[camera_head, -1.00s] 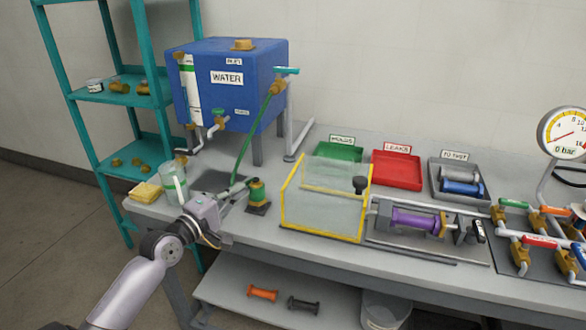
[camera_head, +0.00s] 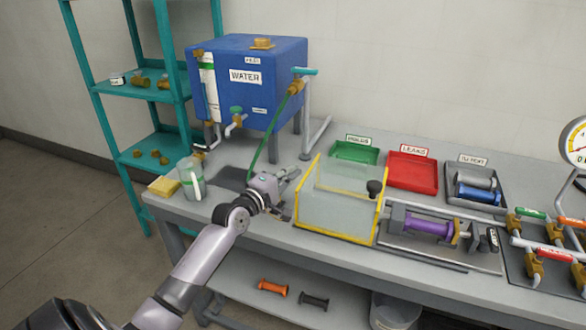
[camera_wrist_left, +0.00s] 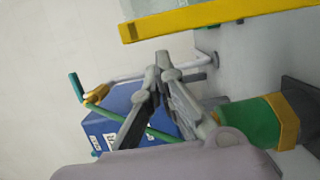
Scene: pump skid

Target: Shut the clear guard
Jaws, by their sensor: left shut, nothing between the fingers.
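The clear guard (camera_head: 337,211), a see-through box with yellow edges, stands on the bench to the left of the fixture holding a purple spool-shaped part (camera_head: 428,227). The guard does not cover that part. A black knob (camera_head: 374,188) is at its right end. My left gripper (camera_head: 293,176) is shut and empty, just left of the guard's left yellow edge. In the left wrist view its fingers (camera_wrist_left: 161,72) meet below a yellow guard edge (camera_wrist_left: 215,17); I cannot tell whether they touch it. My right gripper is not in view.
A green spool with brass ends (camera_wrist_left: 250,122) stands close to my left gripper. The blue water tank (camera_head: 250,85) is behind, with a green hose. A clear jug (camera_head: 191,180) is at the left. Green (camera_head: 354,152), red (camera_head: 413,172) and grey trays line the back.

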